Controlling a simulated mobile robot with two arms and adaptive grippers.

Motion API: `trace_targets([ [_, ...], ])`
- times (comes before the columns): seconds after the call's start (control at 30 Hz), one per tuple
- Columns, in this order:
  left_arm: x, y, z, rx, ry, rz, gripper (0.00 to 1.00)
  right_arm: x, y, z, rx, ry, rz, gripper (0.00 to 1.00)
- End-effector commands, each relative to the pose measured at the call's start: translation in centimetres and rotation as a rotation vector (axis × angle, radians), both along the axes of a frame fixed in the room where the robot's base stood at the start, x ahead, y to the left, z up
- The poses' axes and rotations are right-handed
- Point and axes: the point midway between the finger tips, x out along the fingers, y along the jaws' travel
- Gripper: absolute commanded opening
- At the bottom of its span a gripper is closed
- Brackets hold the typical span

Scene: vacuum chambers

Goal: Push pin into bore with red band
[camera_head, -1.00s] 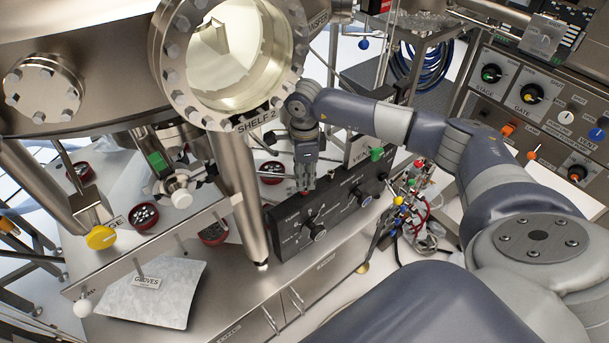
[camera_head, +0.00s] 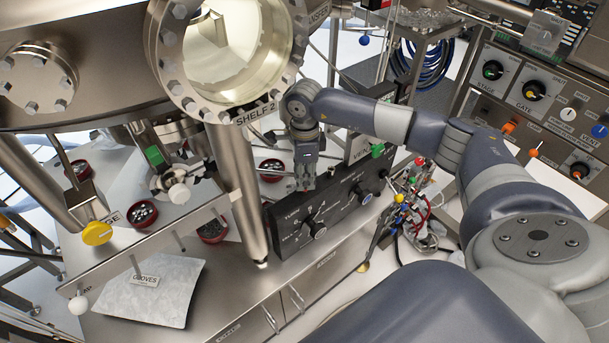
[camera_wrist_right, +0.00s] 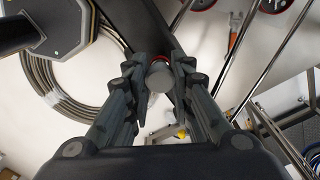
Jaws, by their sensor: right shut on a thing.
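My right gripper (camera_head: 306,182) points down at the top of the black control panel (camera_head: 335,212) in the head view. In the right wrist view its fingers (camera_wrist_right: 160,82) are closed around a grey, round-ended pin (camera_wrist_right: 160,77). A red band (camera_wrist_right: 158,60) shows as a thin arc just behind the pin's end, over the dark panel top. The pin and band line up closely in that view. The bore itself and the pin's lower end are hidden, so I cannot tell how deep the pin sits. My left gripper is in neither view.
A steel leg (camera_head: 243,190) of the chamber stands just left of the panel. Red-rimmed bowls of bolts (camera_head: 145,213) and a gloves packet (camera_head: 150,290) lie at left.

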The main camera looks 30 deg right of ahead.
Motion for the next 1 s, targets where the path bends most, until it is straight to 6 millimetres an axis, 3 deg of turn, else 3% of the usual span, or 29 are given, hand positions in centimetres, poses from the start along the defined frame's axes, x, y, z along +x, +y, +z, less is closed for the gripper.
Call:
trace_targets([
  [0.33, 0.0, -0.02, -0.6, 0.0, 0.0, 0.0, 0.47, 0.01, 0.0, -0.43, 0.0, 0.0, 0.0, 0.0],
  [0.37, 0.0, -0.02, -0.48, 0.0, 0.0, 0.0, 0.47, 0.01, 0.0, -0.32, 0.0, 0.0, 0.0, 0.28],
  [0.43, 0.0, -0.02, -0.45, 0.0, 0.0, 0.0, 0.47, 0.0, 0.0, -0.31, 0.0, 0.0, 0.0, 0.44],
  [1.0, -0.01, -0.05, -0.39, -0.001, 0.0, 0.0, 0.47, 0.0, 0.01, -0.22, 0.0, 0.0, 0.0, 0.45],
])
